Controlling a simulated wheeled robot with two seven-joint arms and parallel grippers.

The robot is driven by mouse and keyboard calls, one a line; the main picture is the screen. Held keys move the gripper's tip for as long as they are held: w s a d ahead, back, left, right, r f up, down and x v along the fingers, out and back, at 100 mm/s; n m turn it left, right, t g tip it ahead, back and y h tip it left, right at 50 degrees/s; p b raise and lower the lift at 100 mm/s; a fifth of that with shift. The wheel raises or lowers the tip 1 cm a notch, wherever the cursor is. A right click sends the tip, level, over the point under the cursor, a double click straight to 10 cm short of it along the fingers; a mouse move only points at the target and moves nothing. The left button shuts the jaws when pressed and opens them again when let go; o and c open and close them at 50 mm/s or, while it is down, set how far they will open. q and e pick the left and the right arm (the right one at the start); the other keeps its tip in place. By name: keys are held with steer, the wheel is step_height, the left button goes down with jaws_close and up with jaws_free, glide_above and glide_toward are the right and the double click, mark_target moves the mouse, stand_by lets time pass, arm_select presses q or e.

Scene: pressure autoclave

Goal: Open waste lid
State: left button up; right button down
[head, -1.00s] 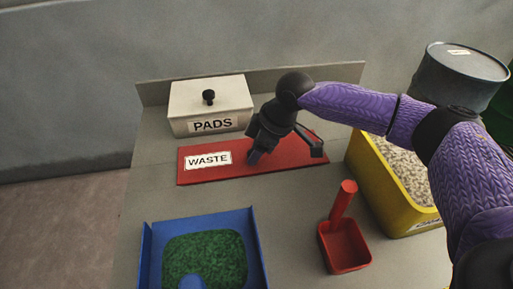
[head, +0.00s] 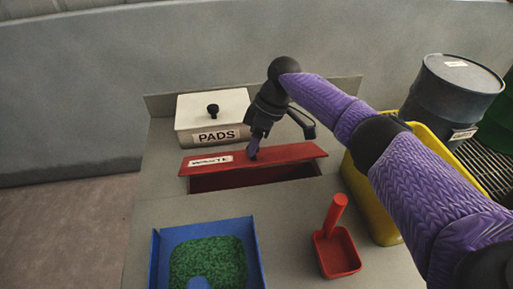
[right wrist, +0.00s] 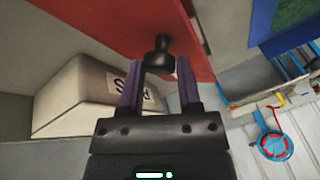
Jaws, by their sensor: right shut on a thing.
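The red waste lid (head: 295,153) with its white WASTE label (head: 211,161) is tilted up, with its near edge raised above the counter. A dark red opening (head: 255,179) shows below it. My right gripper (head: 254,152) is at the middle of the lid, its fingers pointing down. In the right wrist view, the purple fingers (right wrist: 161,80) are shut on the lid's black knob (right wrist: 159,59), with the lid's red surface (right wrist: 140,22) behind it. My left gripper is not in view.
A white PADS box (head: 213,115) with a black knob stands behind the lid. A blue tray of green granules (head: 157,250) and a red scoop (head: 337,253) lie in front. A yellow bin (head: 359,194) and a grey drum (head: 452,98) stand at right.

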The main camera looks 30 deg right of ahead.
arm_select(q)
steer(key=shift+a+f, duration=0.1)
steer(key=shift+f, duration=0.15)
arm_select(e)
steer(key=shift+w+d+r, duration=0.15)
steer(key=shift+w+r, duration=0.05)
steer(key=shift+w, duration=0.35)
steer(key=c, duration=0.7)
jaws_free()
steer(key=o, duration=0.4)
steer(key=shift+w+d+f, duration=0.15)
steer(key=shift+w, duration=0.1)
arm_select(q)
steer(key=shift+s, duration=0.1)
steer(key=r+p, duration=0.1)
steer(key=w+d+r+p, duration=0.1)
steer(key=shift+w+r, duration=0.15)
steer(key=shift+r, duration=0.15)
arm_select(e)
steer(key=v, duration=1)
